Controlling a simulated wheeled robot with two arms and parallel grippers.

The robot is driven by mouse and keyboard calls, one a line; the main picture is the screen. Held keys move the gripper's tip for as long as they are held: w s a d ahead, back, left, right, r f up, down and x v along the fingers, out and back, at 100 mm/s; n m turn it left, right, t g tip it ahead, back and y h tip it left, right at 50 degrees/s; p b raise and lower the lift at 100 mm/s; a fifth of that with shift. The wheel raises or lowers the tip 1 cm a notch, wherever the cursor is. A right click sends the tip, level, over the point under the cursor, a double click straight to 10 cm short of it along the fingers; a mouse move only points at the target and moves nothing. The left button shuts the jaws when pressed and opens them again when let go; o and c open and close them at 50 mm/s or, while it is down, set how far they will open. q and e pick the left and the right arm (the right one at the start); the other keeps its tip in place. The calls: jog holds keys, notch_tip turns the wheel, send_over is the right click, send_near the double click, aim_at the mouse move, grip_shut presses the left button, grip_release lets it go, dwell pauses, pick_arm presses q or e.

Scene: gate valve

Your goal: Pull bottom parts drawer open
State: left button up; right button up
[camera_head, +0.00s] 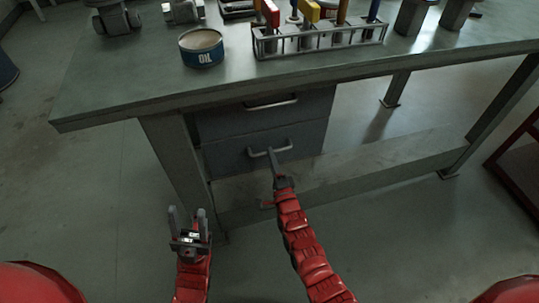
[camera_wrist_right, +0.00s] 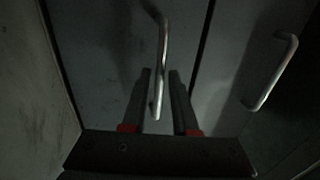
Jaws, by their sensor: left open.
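The bottom parts drawer (camera_head: 228,158) is a dark grey front under the workbench, and it looks closed. Its bar handle (camera_head: 286,149) also shows in the right wrist view (camera_wrist_right: 162,50). My right gripper (camera_head: 271,153) is at this handle. In the right wrist view its two fingers (camera_wrist_right: 160,90) stand on either side of the bar, with a gap visible, so it looks open around the handle. My left gripper (camera_head: 188,215) is open and empty, low in front of the bench's left leg, apart from the drawer.
The upper drawer (camera_head: 240,122) has its own handle (camera_head: 272,104), just above. The workbench top (camera_head: 130,85) overhangs both drawers and carries an oil can (camera_head: 201,48) and a tool rack (camera_head: 320,42). A red-framed object (camera_head: 515,165) stands at the right. The floor before the drawers is clear.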

jog(key=shift+x, duration=1.15)
grip_shut()
dwell(0.6)
